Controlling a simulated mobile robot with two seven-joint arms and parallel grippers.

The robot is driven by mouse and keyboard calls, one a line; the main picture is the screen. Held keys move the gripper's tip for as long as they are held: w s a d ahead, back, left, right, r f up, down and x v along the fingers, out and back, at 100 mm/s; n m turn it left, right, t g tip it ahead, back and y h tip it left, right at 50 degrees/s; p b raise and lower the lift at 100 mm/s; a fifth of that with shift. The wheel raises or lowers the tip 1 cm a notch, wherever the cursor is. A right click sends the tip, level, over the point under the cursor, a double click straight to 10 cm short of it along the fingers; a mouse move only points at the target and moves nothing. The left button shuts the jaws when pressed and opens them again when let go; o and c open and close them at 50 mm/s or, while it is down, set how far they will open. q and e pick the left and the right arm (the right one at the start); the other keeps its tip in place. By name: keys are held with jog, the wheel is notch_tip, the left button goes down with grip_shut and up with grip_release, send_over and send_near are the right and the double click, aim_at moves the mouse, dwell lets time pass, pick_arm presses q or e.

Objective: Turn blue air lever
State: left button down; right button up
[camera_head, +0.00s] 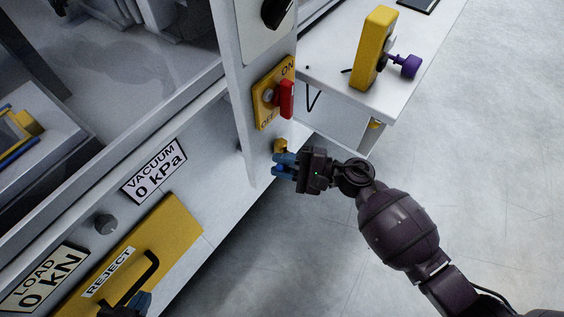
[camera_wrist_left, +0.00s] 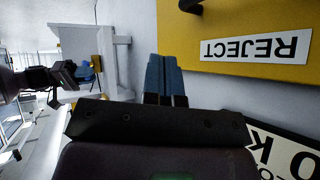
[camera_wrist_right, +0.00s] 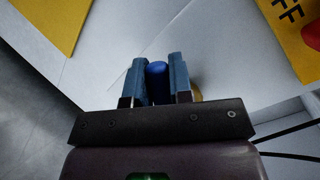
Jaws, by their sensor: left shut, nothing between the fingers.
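The blue air lever (camera_wrist_right: 157,82) shows between the two blue fingers of my right gripper (camera_wrist_right: 157,75) in the right wrist view. In the head view my right gripper (camera_head: 284,163) is at the cabinet's corner below the ON/OFF plate, and the fingers mostly hide the lever. A yellow part (camera_head: 280,146) shows just behind the fingers. My left gripper (camera_wrist_left: 165,75) is shut and empty, near the REJECT drawer; its fingertip shows at the bottom of the head view (camera_head: 142,300).
A red switch handle (camera_head: 286,98) on a yellow ON/OFF plate (camera_head: 263,112) sits above my right gripper. A white bench (camera_head: 335,88) with a yellow block (camera_head: 373,48) and purple knob (camera_head: 408,65) stands behind. The yellow REJECT drawer (camera_head: 170,235) has a black handle (camera_head: 143,280). Floor on the right is clear.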

grip_shut()
